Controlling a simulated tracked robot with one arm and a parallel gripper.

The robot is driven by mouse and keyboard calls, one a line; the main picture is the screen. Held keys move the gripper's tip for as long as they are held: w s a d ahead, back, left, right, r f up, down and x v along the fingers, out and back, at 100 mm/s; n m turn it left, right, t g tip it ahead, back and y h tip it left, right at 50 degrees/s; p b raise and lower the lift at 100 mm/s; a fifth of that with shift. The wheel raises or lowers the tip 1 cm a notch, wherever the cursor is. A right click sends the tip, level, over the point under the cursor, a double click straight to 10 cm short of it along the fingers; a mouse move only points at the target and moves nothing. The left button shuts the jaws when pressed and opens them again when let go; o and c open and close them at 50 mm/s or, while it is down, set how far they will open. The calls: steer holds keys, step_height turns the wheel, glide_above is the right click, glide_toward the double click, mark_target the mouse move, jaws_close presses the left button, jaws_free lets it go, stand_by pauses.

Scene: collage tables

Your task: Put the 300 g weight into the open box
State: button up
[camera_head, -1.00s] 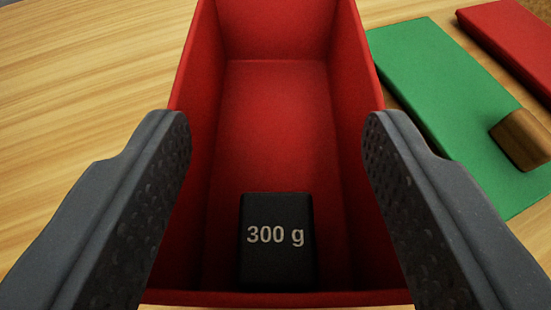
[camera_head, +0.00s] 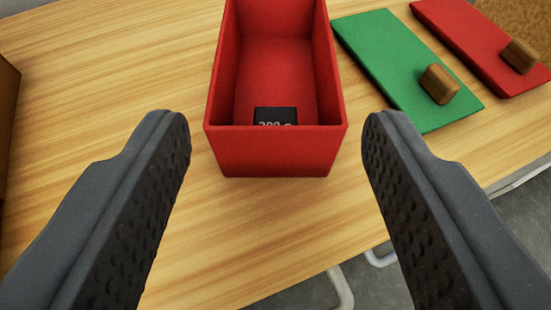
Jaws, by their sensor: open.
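The open red box (camera_head: 275,153) stands on the wooden table in the upper middle of the view. The black 300 g weight (camera_head: 275,115) lies inside it, close to the near wall, which hides its lower part and part of its label. My gripper (camera_head: 276,135) is open and empty, its two dark fingers spread wide left and right. The fingers are nearer to the camera than the box and hold nothing.
Right of the box lie a green lid (camera_head: 385,55) and a red lid (camera_head: 465,40), each with a wooden knob. A brown object (camera_head: 7,120) stands at the left edge. The wooden table (camera_head: 245,235) is bare in front of the box, up to its edge at lower right.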

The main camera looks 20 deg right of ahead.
steer(key=shift+v, duration=1.25)
steer(key=s+a+r+n+t, duration=0.1)
steer(key=a+r, duration=0.6)
steer(key=r, duration=0.4)
steer(key=s+a+r+n+t, duration=0.1)
steer(key=s+a+r, duration=0.1)
steer(key=a+r, duration=0.75)
steer(key=s+a+r+n+y, duration=0.1)
steer(key=s+a+r+y, duration=0.1)
steer(key=s+a+r, duration=0.3)
steer(key=s+a+r+n+y, duration=0.1)
steer(key=s+a+r, duration=0.4)
steer(key=r, duration=0.7)
steer(key=shift+s+a+t+y, duration=0.4)
steer(key=shift+s+y, duration=0.5)
steer(key=shift+s, duration=0.25)
